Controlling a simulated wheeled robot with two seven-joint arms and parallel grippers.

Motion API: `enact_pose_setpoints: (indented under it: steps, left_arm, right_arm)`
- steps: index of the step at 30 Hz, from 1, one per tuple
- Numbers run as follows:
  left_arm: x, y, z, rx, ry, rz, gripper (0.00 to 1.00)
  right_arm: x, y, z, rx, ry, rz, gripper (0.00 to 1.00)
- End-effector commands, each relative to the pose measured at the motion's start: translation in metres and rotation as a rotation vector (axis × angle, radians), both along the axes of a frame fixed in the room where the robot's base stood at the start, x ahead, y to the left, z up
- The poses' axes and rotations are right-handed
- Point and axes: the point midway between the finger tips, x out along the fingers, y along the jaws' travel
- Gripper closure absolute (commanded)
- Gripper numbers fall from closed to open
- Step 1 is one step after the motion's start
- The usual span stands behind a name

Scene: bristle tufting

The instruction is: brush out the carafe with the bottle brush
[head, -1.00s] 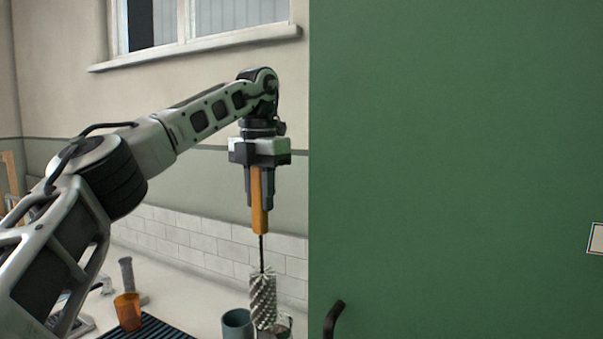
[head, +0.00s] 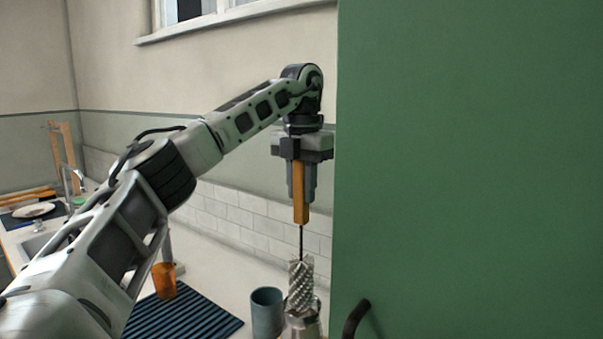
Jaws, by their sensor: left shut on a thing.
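My left gripper (head: 302,190) points down and is shut on the orange handle of the bottle brush (head: 301,212). The brush hangs upright, with a thin dark stem and a pale bristle head (head: 301,285). A silvery carafe (head: 304,326) stands on the counter right under the bristle head, cut off by the picture's lower edge. The lower bristles overlap its top; I cannot tell whether they are inside the mouth or in front of it. My right gripper is not in view.
A teal cup (head: 266,314) stands just left of the carafe. An orange cup (head: 164,281) stands by a dark striped mat (head: 195,316). A large green panel (head: 470,150) with a dark handle (head: 355,319) fills the right side. A tap (head: 68,185) is at far left.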

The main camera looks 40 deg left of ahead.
Motion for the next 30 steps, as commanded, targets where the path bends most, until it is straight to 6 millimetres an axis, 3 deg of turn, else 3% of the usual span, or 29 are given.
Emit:
enact_pose_setpoints:
  steps: [18,30]
  left_arm:
    - [-0.001,0.001,-0.056,0.001,0.001,0.003,0.95]
    - [0.0,0.0,-0.094,0.0,0.0,0.002,0.95]
  right_arm:
    - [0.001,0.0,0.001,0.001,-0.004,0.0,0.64]
    - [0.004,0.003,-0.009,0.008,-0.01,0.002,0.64]
